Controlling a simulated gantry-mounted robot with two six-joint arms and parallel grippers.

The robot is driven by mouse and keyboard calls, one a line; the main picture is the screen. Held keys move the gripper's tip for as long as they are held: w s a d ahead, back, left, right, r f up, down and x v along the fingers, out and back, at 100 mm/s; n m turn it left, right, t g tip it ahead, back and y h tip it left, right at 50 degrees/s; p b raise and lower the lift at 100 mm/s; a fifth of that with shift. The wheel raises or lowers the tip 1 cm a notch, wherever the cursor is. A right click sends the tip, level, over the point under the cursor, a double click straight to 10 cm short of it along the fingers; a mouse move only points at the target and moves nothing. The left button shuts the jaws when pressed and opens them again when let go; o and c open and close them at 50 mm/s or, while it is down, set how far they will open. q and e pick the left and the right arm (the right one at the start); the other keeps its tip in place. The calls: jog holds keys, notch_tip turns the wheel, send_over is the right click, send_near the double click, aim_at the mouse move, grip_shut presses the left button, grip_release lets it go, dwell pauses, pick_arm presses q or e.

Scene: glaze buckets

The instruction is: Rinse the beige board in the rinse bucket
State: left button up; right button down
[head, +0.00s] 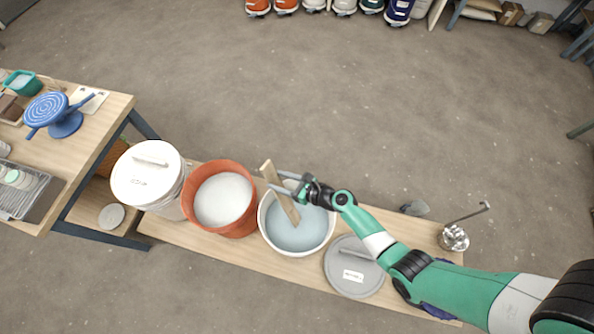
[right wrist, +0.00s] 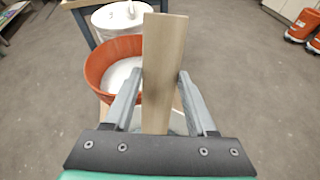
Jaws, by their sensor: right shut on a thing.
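The beige board (head: 268,173) is a narrow flat strip. My right gripper (head: 284,183) is shut on it over the white bucket of pale blue water (head: 297,236), which I take for the rinse bucket. The board stands tilted, its upper end above the rim and its lower part inside the bucket's opening. Whether its lower end touches the water is hard to tell. In the right wrist view the board (right wrist: 163,65) stands between the two fingers (right wrist: 158,95), and the gripper hides much of the bucket. My left gripper is not in view.
An orange bucket (head: 249,222) of white liquid stands just left of the white one, with a lidded white bucket (head: 183,200) beyond it. A grey lid (head: 342,262) lies to the right on the bench (head: 190,244). A metal whisk-like tool (head: 454,238) stands at the bench's right end.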

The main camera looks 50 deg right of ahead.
jog(key=w+r+p, duration=0.4)
jog(key=r+p, duration=0.3)
jog(key=r, duration=0.2)
jog(key=w+r+p, duration=0.4)
jog(key=r+p, duration=0.4)
jog(key=r, duration=0.2)
jog(key=shift+d, duration=0.15)
dwell(0.7)
notch_tip(320, 180, up, 5)
jog(key=p, duration=0.5)
dwell(0.6)
